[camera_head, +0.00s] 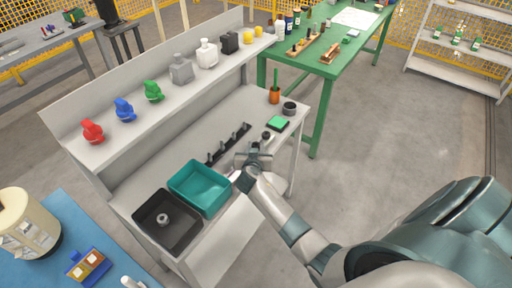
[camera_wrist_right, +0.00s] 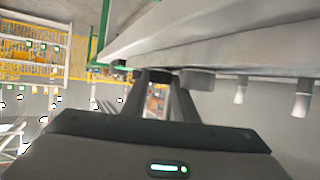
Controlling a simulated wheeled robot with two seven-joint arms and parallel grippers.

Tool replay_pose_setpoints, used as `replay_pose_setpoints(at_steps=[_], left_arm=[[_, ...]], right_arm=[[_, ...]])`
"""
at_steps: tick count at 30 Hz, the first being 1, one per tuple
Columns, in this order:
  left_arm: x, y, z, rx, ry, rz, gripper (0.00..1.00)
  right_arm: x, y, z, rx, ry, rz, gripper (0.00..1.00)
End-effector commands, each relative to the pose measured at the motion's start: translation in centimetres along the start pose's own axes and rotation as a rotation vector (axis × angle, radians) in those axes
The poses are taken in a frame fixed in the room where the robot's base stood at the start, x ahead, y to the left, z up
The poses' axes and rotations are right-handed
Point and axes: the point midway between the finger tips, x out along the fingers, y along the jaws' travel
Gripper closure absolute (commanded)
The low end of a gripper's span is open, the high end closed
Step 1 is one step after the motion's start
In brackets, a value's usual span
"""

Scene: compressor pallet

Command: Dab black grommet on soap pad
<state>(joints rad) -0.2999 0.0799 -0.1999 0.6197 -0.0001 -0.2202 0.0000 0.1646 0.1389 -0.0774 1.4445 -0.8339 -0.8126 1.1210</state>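The black grommet (camera_head: 266,135) is a small dark ring at the tips of my right gripper (camera_head: 259,148), above the grey workbench. In the right wrist view my right gripper's two fingers (camera_wrist_right: 157,82) close on the dark grommet (camera_wrist_right: 157,75) between their tips. The soap pad (camera_head: 278,123) is a bright green square in a dark holder near the bench's right end, just beyond the grommet. A gap shows between grommet and pad, but their heights are hard to compare. My left gripper is out of view.
A black round cup (camera_head: 289,108) and an orange pot (camera_head: 274,97) stand beyond the pad. A dark peg rail (camera_head: 228,144), a teal bin (camera_head: 179,193) and a black tray (camera_head: 143,221) lie to the left. A raised shelf (camera_head: 133,120) runs behind.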

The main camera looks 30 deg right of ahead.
Motion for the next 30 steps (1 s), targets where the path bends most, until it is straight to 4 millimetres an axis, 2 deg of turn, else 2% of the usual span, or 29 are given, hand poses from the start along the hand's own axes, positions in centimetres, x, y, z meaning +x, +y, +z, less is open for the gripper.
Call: replay_pose_setpoints(at_steps=[13,20,26,30], left_arm=[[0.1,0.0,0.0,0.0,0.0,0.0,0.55],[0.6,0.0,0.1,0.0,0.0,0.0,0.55],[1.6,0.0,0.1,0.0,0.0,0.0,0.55],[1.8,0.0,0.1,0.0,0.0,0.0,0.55]], right_arm=[[-0.1,0.0,-0.1,0.001,0.0,0.0,0.95],[-0.5,0.0,-1.4,0.003,0.002,-0.001,0.95],[-1.6,0.0,-3.9,0.005,0.003,-0.001,0.95],[-3.5,1.7,-4.2,0.002,0.002,0.0,0.95]])
